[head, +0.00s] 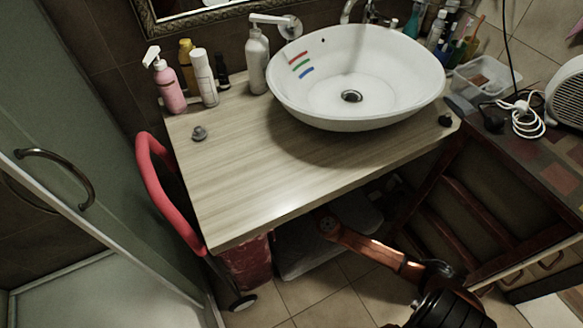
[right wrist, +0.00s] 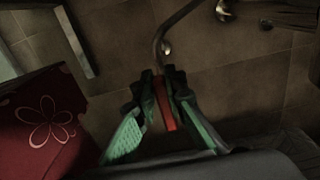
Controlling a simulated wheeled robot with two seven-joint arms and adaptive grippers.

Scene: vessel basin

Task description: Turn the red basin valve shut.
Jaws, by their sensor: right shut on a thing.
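The red valve (right wrist: 164,105) shows in the right wrist view as a narrow red handle below a curved metal pipe (right wrist: 159,45). My right gripper (right wrist: 160,80) has its green-padded fingers on both sides of the handle and is shut on it. In the head view my right arm reaches in from the lower right, under the counter, and its gripper is hidden there. The valve is also hidden in that view. The white basin (head: 300,95) stands on the wooden counter. My left gripper is in neither view.
The wooden counter (head: 240,180) overhangs the space below. A red bin with a flower print (right wrist: 40,120) is at the left in the wrist view. A red curved handle (head: 152,185) stands left of the counter. A dark wooden cabinet (head: 480,190) bounds the right.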

